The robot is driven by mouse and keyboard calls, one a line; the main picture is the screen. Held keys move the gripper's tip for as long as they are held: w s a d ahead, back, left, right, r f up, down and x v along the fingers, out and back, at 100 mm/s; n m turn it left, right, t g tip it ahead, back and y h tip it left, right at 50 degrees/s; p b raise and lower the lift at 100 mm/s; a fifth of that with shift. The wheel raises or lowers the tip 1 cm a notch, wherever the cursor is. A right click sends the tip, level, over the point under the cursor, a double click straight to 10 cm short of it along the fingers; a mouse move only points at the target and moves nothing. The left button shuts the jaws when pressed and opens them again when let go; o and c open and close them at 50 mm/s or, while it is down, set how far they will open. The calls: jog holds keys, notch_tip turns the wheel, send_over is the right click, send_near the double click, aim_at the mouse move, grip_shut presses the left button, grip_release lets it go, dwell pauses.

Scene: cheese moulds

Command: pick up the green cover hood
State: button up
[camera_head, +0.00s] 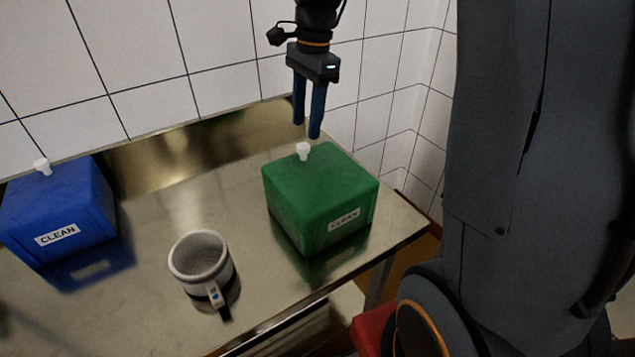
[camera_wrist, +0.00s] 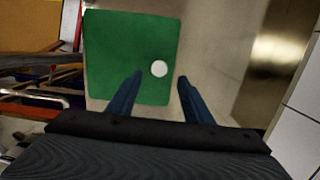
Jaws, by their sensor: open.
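The green cover hood (camera_head: 310,190) is a box with a white knob on top and a "CLEAN" label on its front. It stands upright at the right end of the steel table. My gripper (camera_head: 308,134) is open and empty, its blue fingers pointing down just above the white knob. In the wrist view the hood (camera_wrist: 115,45) shows from above. The knob appears just beyond the fingertips of my gripper (camera_wrist: 159,78), between their lines. The fingers look apart from the knob.
A blue cover hood (camera_head: 60,210) with a white knob and a "CLEAN" label stands at the table's left. A white mug-like mould (camera_head: 199,258) with a handle stands between the hoods. The steel table (camera_head: 150,215) has bare room around them. A tiled wall (camera_head: 130,50) rises behind.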

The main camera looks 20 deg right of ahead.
aim_at(304, 145)
jog(key=f, duration=0.2)
jog(key=f+p, duration=0.2)
jog(key=f, duration=0.1)
jog(key=shift+s+a+f, duration=0.2)
jog(key=shift+a+f, duration=0.1)
jog(key=shift+a, duration=0.05)
grip_shut()
